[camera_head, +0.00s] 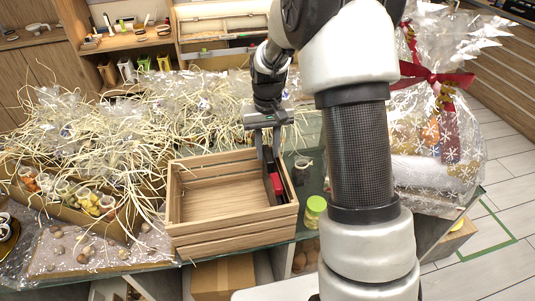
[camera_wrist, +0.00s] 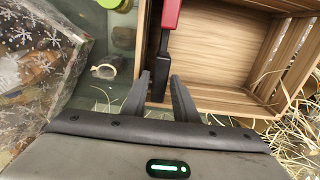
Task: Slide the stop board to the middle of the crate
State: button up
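The open wooden crate (camera_head: 228,237) stands on the counter in the middle of the head view. Its floor is bare. The stop board, a narrow dark bar (camera_wrist: 156,78) with a red part (camera_wrist: 171,14), lies inside along one side wall. In the head view its red part (camera_head: 277,184) is near the crate's right wall. My gripper (camera_head: 268,157) points down at the crate's far right corner. In the wrist view, my gripper (camera_wrist: 161,77) has its fingers apart, with the dark end of the bar between or just beyond them. I cannot tell whether they touch it.
Pale straw and clear wrap (camera_head: 110,130) cover the counter left of the crate. A green-lidded jar (camera_head: 315,210) and a small glass jar (camera_head: 302,170) stand close on the right. A wrapped hamper with a red ribbon (camera_head: 437,140) is farther right.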

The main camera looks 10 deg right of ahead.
jog(key=shift+f, duration=1.1)
grip_shut()
jog(key=a, duration=1.2)
jog(key=shift+a+b, duration=0.25)
jog(key=shift+b, duration=0.15)
jog(key=shift+w, duration=0.1)
grip_release()
